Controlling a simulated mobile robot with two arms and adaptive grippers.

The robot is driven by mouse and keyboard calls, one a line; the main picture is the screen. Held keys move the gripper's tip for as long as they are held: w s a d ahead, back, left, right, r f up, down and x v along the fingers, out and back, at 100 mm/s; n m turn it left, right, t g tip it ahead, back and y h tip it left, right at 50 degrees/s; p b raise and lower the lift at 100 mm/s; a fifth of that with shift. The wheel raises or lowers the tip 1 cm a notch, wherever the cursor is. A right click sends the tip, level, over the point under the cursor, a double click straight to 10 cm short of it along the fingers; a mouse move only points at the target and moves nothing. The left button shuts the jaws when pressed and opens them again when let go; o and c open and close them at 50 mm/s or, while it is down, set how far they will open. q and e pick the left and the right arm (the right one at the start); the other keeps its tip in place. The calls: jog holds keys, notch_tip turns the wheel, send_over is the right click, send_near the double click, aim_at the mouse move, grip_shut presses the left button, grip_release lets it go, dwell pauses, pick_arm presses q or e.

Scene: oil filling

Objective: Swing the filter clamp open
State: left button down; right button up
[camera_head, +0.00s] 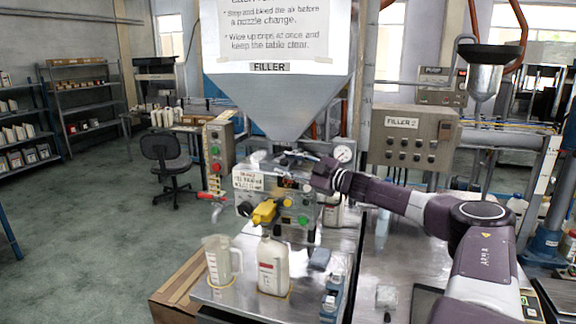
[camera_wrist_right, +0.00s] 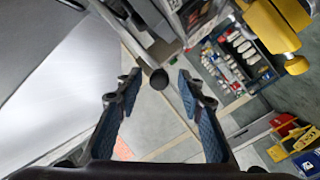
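The filter clamp is hard to make out. Under the grey hopper (camera_head: 280,105), small metal parts at the outlet are partly hidden by my right gripper (camera_head: 308,160). In the right wrist view a dark round-ended handle (camera_wrist_right: 159,79), perhaps the clamp's lever, shows between the fingertips. My right gripper (camera_wrist_right: 158,88) is open, with a blue-padded finger on each side of that handle and visible gaps. I cannot tell how far the handle is from the fingers in depth. My left gripper is not in view.
Below the outlet stands the filler unit with a yellow nozzle (camera_head: 264,212). A clear jug (camera_head: 219,262) and a white bottle (camera_head: 272,266) stand on the metal table (camera_head: 237,296). A pressure gauge (camera_head: 344,153) is close to the right of my gripper.

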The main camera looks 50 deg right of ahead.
notch_tip(320, 180, up, 10)
dwell(0.7)
jog(key=shift+d, duration=0.1)
